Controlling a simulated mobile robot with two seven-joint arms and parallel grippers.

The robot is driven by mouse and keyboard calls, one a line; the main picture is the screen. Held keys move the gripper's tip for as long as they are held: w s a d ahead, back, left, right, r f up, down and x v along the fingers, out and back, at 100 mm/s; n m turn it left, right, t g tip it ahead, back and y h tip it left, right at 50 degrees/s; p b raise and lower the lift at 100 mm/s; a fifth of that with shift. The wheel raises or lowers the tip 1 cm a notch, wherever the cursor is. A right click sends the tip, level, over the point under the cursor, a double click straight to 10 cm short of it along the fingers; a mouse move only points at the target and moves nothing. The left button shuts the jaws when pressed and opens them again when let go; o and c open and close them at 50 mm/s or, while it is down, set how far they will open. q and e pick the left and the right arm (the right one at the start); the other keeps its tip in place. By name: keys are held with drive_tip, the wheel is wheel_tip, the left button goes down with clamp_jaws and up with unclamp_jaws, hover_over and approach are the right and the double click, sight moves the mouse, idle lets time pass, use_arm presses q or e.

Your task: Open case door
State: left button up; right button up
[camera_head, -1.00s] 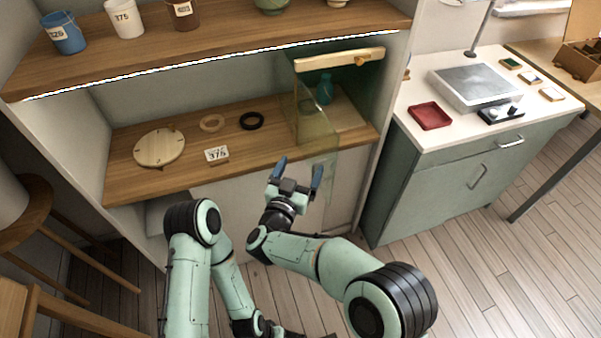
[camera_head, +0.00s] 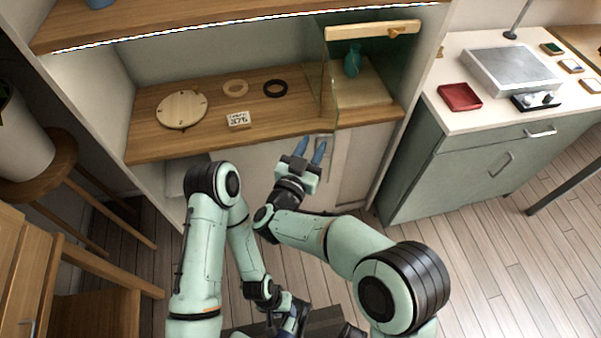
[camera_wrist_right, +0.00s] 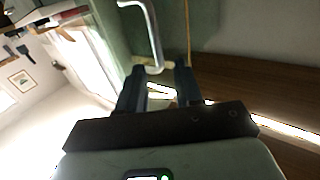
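A glass display case with a pale wooden top rail (camera_head: 372,31) stands at the right end of the wooden shelf. A teal vase (camera_head: 352,61) is inside it. Its clear door pane (camera_head: 329,92) is on the left front; how far it stands open is hard to tell. My right gripper (camera_head: 313,150) is open and empty, just below the shelf's front edge, in front of the case. In the right wrist view a grey bar handle (camera_wrist_right: 154,36) shows beyond the spread fingers (camera_wrist_right: 158,88), not gripped. My left gripper (camera_head: 291,316) hangs low at the bottom, its fingers unclear.
On the shelf are a round wooden dial (camera_head: 182,109), a tan ring (camera_head: 235,87), a black ring (camera_head: 275,88) and a number card (camera_head: 238,119). A green cabinet with a red tray (camera_head: 460,97) stands right. A wooden stool (camera_head: 45,160) stands left.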

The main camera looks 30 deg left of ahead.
drive_tip(key=s+d, duration=0.1)
drive_tip(key=s, duration=1)
drive_tip(key=shift+f, duration=0.2)
